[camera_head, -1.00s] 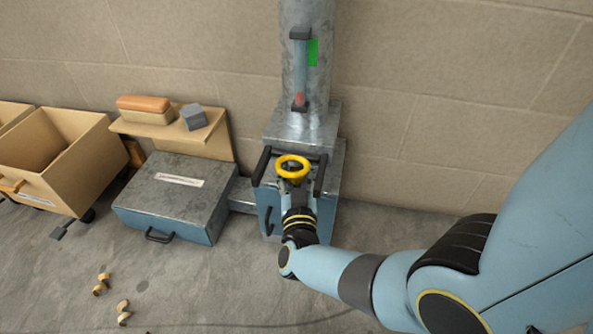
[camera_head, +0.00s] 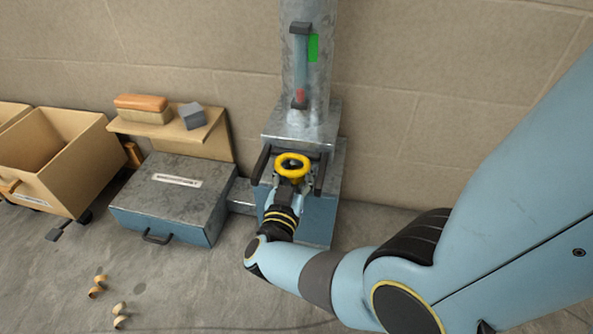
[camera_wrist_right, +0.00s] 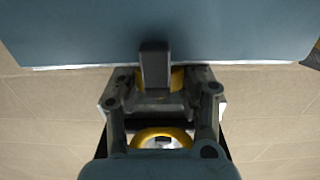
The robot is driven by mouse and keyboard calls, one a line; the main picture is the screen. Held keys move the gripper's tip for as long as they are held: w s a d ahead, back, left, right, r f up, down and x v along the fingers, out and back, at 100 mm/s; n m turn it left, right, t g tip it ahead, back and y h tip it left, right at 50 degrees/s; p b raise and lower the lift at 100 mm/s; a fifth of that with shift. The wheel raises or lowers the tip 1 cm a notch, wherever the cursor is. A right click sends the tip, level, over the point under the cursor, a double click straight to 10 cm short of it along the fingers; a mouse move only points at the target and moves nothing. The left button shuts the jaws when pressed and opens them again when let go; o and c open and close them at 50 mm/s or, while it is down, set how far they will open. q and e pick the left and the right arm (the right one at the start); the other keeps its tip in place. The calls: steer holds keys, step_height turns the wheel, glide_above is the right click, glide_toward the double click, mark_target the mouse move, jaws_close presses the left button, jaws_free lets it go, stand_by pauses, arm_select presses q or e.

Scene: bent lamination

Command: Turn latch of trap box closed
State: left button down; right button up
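The trap box (camera_head: 318,218) is a grey metal box with a blue front at the foot of a metal pipe. A yellow ring (camera_head: 293,166) sits at its top front, between two dark side bars; I cannot tell for sure which part is the latch. My right gripper (camera_head: 292,183) is at the ring's near side, below it in the picture. In the right wrist view, yellow parts (camera_wrist_right: 160,137) and a dark upright block (camera_wrist_right: 154,66) show between its finger links; whether the fingers grip anything is unclear. My left gripper is not in view.
A grey-topped blue box (camera_head: 176,190) with a black handle stands to the left. Behind it, a wooden shelf (camera_head: 168,130) carries an orange-topped brush and a grey block. A wooden cart (camera_head: 60,175) is farther left. Small wooden pieces (camera_head: 97,290) lie on the open floor.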

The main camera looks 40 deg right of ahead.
steer(key=o, duration=0.4)
